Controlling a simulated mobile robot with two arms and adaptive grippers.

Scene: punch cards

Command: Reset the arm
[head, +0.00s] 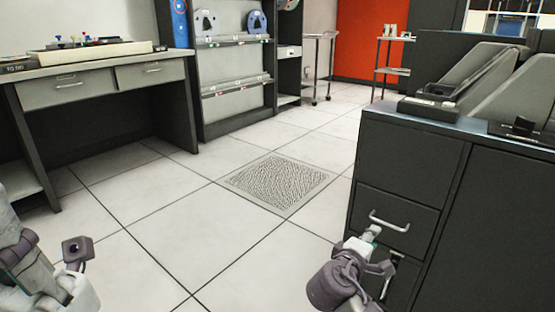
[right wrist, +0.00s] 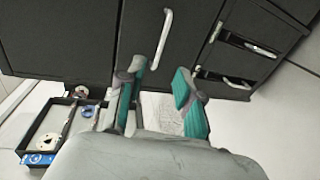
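My right gripper (head: 378,250) is low in front of the dark cabinet (head: 408,150) at the right of the head view. In the right wrist view its two teal-padded fingers (right wrist: 160,90) stand apart with nothing between them, so it is open and empty. Cabinet drawer handles show beyond the fingers, and I cannot tell whether a finger touches one. Part of my left arm (head: 40,268) enters at the lower left of the head view; its fingers do not show.
A grey desk (head: 95,75) with drawers stands at the left. A shelf rack (head: 232,80) with reels stands at the back, near a small cart (head: 320,65). Dark machines (head: 470,80) top the right cabinet. The tiled floor (head: 160,215) between is clear around a perforated tile (head: 278,182).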

